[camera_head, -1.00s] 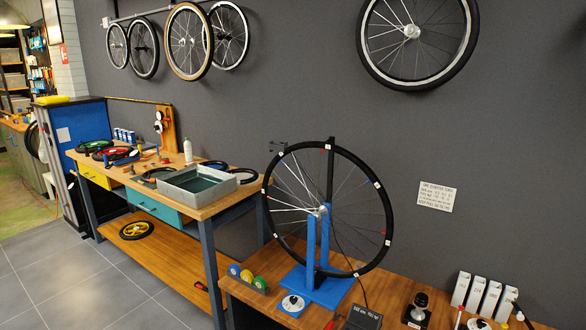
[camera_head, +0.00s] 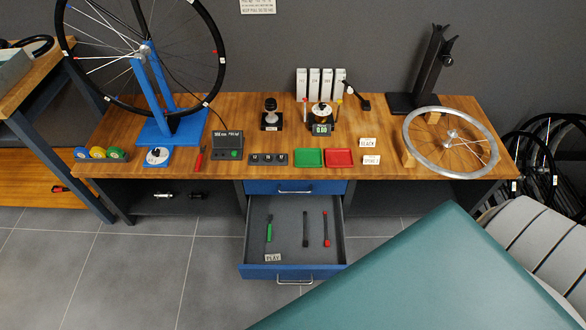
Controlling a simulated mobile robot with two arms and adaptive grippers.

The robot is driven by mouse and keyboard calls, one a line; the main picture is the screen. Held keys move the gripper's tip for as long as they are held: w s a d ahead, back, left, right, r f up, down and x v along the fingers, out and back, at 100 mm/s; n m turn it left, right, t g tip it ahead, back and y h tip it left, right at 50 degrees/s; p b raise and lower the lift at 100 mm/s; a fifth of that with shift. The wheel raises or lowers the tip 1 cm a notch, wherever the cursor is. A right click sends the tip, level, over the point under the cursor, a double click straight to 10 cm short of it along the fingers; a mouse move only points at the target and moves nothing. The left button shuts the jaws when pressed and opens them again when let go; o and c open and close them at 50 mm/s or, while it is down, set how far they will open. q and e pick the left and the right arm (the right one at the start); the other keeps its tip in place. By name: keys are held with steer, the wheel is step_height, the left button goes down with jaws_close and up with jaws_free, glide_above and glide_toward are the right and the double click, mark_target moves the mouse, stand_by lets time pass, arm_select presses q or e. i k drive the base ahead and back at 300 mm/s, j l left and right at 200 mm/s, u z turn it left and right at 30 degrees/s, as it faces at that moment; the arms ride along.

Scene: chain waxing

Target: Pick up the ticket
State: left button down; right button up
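I cannot tell for sure which item is the ticket. Two small white cards stand on the right half of the workbench (camera_head: 240,112): one card (camera_head: 367,142) seems to read "BLACK", and a second card (camera_head: 371,160) with unclear print is just in front of it. A white label (camera_head: 273,258) that seems to read "PLAY" is in the open drawer (camera_head: 287,270). Neither of my grippers shows in the view.
A wheel in a blue stand (camera_head: 157,122) is at the left. Green (camera_head: 309,157) and red trays (camera_head: 339,157) lie mid-bench. A silver rim (camera_head: 410,146) lies at the right. The drawer juts out in front. A large teal surface (camera_head: 440,280) fills the lower right.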

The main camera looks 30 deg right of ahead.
mark_target(273, 256)
steer(key=j+z, duration=0.15)
steer(key=z, duration=0.35)
steer(key=j+z, duration=0.15)
steer(key=z, duration=0.35)
steer(key=j+z, duration=0.1)
steer(key=z, duration=0.4)
steer(key=k+j, duration=0.35)
steer(key=j, duration=0.15)
